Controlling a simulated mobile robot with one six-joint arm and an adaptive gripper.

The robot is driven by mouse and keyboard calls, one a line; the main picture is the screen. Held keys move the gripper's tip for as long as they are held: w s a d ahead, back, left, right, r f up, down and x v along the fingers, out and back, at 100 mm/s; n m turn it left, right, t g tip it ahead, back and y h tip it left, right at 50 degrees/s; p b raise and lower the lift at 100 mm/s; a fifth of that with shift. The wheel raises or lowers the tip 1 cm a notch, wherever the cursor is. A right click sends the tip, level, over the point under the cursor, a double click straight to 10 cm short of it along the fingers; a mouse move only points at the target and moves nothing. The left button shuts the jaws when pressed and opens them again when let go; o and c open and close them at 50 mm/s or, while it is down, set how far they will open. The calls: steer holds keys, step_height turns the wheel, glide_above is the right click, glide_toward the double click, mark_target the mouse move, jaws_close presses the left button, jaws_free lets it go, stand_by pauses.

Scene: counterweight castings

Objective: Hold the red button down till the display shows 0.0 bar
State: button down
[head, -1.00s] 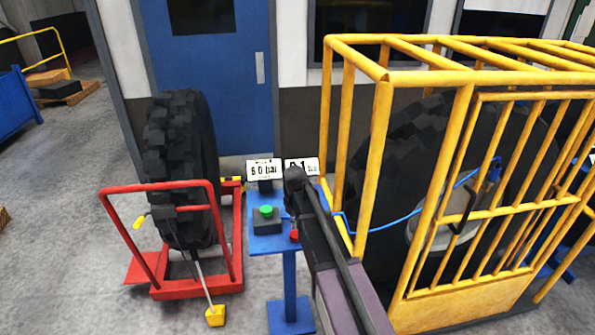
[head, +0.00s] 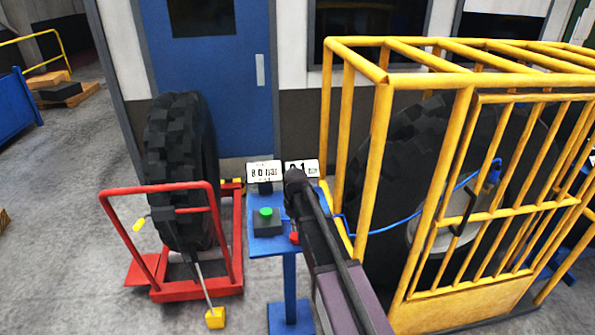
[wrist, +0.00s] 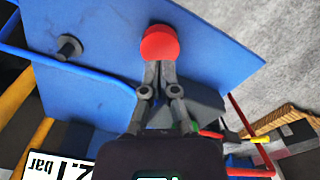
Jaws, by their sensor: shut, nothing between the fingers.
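The red button (wrist: 160,43) is round and sits on the blue stand (wrist: 100,30) in the wrist view. In the head view a small part of the red button (head: 295,238) shows beside my arm. My gripper (wrist: 159,66) is shut and empty, its fingertips at the button's edge. They seem to touch it, but I cannot tell how far it is pressed. A white display (head: 301,167), partly behind my wrist in the head view, shows a value ending in .1 bar. The cut-off display (wrist: 58,168) in the wrist view seems to read 2.1 bar.
A second display (head: 264,172) reads about 8.0 bar. A green button (head: 266,212) on a dark box stands left of my arm. A yellow cage (head: 383,150) with a large tyre stands right. A red trolley (head: 195,291) holds another tyre (head: 180,160) at left.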

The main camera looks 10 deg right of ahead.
mark_target(295, 236)
steer(key=shift+f+b, duration=1.65)
stand_by(6.3)
